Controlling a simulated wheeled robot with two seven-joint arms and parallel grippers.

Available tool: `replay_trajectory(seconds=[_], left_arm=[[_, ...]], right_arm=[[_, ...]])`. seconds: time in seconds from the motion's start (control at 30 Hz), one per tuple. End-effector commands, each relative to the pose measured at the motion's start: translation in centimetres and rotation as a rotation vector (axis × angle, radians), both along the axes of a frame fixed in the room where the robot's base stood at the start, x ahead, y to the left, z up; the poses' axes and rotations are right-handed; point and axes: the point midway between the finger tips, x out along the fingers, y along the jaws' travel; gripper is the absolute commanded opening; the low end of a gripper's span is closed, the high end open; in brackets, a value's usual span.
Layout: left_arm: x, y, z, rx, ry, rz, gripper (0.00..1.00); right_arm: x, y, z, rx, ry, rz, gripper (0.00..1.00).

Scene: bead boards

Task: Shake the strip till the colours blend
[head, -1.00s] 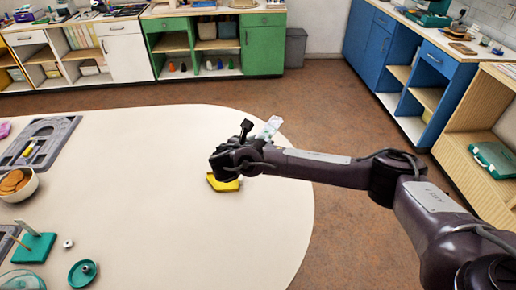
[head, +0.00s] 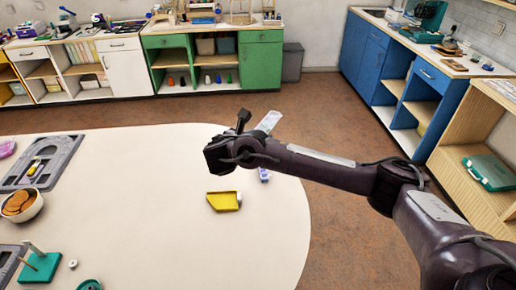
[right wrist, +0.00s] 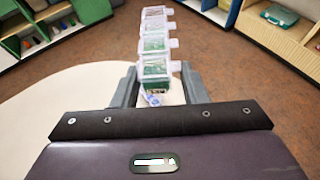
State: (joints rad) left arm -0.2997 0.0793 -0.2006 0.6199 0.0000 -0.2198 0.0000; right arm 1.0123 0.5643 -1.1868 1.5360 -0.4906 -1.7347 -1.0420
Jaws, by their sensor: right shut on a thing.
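The strip (right wrist: 154,45) is a row of several clear lidded boxes, seen in the right wrist view with green contents in at least some. My right gripper (right wrist: 158,90) is shut on its near end, and the strip points away from the wrist. In the head view one clear end of the strip (head: 268,121) sticks up behind my right arm, and a bluish-purple part (head: 264,174) shows below the arm. The middle is hidden by the arm. The strip is held above the table and looks tilted. My left gripper is not in view.
A yellow scoop-like tray (head: 224,201) lies on the cream table (head: 150,220) below my right arm. At the left are a grey tray (head: 62,150), a bowl of brown discs (head: 38,208) and a green stand (head: 40,268). The table's middle is clear.

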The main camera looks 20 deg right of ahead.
Motion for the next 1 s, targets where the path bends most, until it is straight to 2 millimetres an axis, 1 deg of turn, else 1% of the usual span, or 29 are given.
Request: replay_trajectory(seconds=[0.03, 0.07, 0.1, 0.13, 0.2, 0.23, 0.27, 0.3, 0.33, 0.37, 0.4, 0.43, 0.5, 0.53, 0.57, 0.6, 0.63, 0.67, 0.7, 0.73, 0.8, 0.83, 0.87, 0.9, 0.93, 0.97, 1.0], left_arm=[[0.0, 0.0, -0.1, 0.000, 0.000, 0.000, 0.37], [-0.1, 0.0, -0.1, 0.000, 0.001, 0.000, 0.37], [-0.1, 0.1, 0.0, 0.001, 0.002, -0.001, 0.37], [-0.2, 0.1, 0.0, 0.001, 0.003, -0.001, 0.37], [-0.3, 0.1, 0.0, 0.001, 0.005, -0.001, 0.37], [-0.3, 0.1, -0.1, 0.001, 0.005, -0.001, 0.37], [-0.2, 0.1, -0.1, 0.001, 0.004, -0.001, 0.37], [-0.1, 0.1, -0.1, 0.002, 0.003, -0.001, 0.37], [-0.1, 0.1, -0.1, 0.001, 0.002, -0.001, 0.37], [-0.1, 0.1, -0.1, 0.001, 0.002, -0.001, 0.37], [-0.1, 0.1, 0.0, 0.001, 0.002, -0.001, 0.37], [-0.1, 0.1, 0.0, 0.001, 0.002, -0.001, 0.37], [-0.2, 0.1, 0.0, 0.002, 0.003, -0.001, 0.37], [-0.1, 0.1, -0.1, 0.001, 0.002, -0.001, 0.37], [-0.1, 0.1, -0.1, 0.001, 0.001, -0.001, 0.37], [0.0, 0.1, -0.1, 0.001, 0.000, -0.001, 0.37], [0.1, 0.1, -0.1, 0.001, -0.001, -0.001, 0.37], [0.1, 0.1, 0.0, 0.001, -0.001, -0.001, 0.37], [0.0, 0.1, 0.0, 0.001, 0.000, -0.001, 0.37], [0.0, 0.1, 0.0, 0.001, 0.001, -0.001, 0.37], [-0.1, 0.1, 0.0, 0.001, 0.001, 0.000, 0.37], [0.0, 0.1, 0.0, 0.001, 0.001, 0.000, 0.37], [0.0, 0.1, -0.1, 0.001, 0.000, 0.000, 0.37], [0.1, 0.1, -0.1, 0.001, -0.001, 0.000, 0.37], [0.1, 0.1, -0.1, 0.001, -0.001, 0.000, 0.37], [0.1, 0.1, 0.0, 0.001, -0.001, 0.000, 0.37], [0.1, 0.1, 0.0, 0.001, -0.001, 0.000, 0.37]], right_arm=[[-0.3, -0.1, -3.8, -0.018, 0.022, 0.003, 0.17], [-0.2, -0.1, -4.8, -0.015, 0.019, 0.002, 0.17], [-0.2, 0.0, -5.0, -0.011, 0.014, 0.003, 0.17], [-0.1, 0.1, -3.9, -0.004, 0.007, 0.002, 0.17], [-0.1, 0.1, -0.3, 0.002, 0.004, 0.002, 0.17], [-0.2, 0.0, 0.3, -0.003, 0.008, 0.002, 0.17], [-0.2, 0.0, 0.0, -0.008, 0.013, 0.003, 0.17], [-0.3, -0.1, -2.1, -0.016, 0.021, 0.003, 0.17], [-0.3, -0.1, -3.8, -0.018, 0.022, 0.003, 0.17], [-0.3, -0.1, -4.8, -0.015, 0.019, 0.002, 0.17], [-0.2, 0.0, -5.0, -0.010, 0.013, 0.002, 0.17], [-0.1, 0.1, -3.9, -0.004, 0.007, 0.002, 0.17], [-0.1, 0.1, -0.3, 0.002, 0.004, 0.002, 0.17], [-0.2, 0.0, 0.3, -0.003, 0.008, 0.002, 0.17], [-0.2, 0.0, -0.1, -0.008, 0.013, 0.003, 0.17], [-0.3, -0.1, -2.2, -0.016, 0.021, 0.002, 0.17], [-0.3, -0.1, -3.8, -0.018, 0.022, 0.003, 0.17], [-0.2, -0.1, -4.8, -0.015, 0.019, 0.002, 0.17], [-0.2, 0.0, -5.0, -0.010, 0.013, 0.002, 0.17], [-0.1, 0.1, -3.9, -0.004, 0.007, 0.002, 0.17], [-0.1, 0.1, -0.3, 0.002, 0.004, 0.002, 0.17], [-0.2, 0.0, 0.3, -0.003, 0.008, 0.002, 0.17], [-0.2, 0.0, 0.0, -0.008, 0.013, 0.003, 0.17], [-0.3, -0.1, -2.2, -0.016, 0.021, 0.003, 0.17], [-0.3, -0.1, -3.8, -0.018, 0.022, 0.003, 0.17], [-0.2, -0.1, -4.8, -0.015, 0.019, 0.002, 0.17], [-0.2, 0.0, -5.1, -0.011, 0.014, 0.003, 0.17]])
